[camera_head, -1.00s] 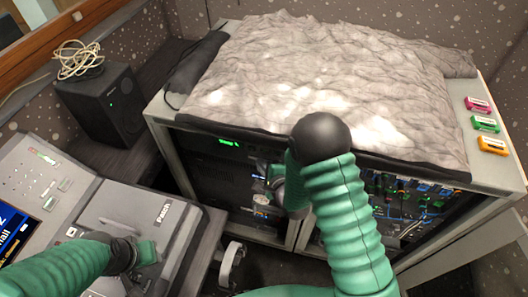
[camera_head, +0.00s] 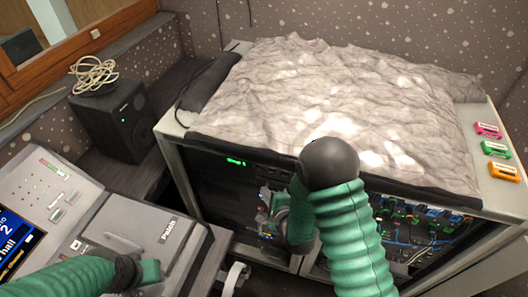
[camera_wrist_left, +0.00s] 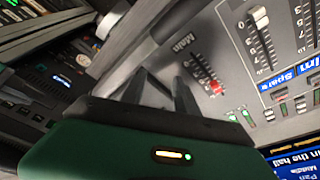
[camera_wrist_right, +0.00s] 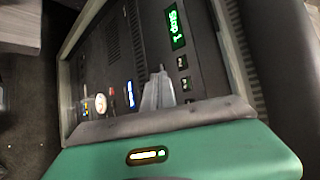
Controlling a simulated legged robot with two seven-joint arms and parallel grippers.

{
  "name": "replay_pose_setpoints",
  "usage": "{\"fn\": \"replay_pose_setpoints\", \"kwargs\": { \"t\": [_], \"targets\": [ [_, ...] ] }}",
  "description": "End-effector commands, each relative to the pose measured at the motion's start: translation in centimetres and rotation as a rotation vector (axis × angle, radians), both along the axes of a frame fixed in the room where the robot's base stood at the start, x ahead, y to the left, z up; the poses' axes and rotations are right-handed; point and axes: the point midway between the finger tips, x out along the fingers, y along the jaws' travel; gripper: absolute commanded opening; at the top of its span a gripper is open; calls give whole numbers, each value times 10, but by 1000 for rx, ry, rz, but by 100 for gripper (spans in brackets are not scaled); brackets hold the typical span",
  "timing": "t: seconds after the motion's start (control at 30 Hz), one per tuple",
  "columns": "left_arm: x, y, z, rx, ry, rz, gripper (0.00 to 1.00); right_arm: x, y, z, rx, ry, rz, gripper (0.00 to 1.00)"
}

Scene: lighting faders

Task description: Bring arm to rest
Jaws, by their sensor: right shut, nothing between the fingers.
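My right arm (camera_head: 345,230) bends with its dark elbow in front of the rack cabinet. Its gripper (camera_head: 270,222) hangs before the rack's front, partly hidden by the forearm. My left gripper (camera_head: 148,272) is over the lower part of the lighting console (camera_head: 130,215). In the left wrist view its fingers (camera_wrist_left: 162,88) are apart with nothing between them, near the "Main" fader with a red cap (camera_wrist_left: 216,87). I cannot tell whether they touch the console.
A crumpled grey cloth (camera_head: 330,105) covers the cabinet top, with pink (camera_head: 488,130), green (camera_head: 495,149) and orange (camera_head: 503,170) small items at its right. A black speaker (camera_head: 115,120) with a coiled cable (camera_head: 93,75) stands at left. The rack (camera_head: 420,225) has exposed wiring.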

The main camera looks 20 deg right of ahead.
Motion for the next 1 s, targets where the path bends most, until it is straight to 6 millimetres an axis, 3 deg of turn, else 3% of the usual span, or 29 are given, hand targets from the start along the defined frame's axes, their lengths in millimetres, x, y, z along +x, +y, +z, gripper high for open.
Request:
{"fn": "replay_pose_setpoints", "kwargs": {
  "t": [0.17, 0.33, 0.47, 0.5, 0.7, 0.8, 1.0],
  "targets": [
    [0, 0, 0, 0, 0, 0, 36, 0, -1, 2, -37, 13, 14, 0],
    [0, 0, 0, 0, 0, 0, 36, -18, -12, 17, -415, 168, 208, 0],
    [0, 0, 0, 0, 0, 0, 36, -68, -24, 35, -818, 362, 557, 0],
    [0, 0, 0, 0, 0, 0, 36, -87, -27, 41, -920, 414, 687, 0],
    [0, 0, 0, 0, 0, 0, 36, -176, -35, 65, -1200, 535, 1254, 0],
    [0, 0, 0, 0, 0, 0, 36, -197, -36, 70, -1234, 542, 1388, 0],
    [0, 0, 0, 0, 0, 0, 36, -202, -36, 70, -1240, 544, 1422, 0]
  ]
}}
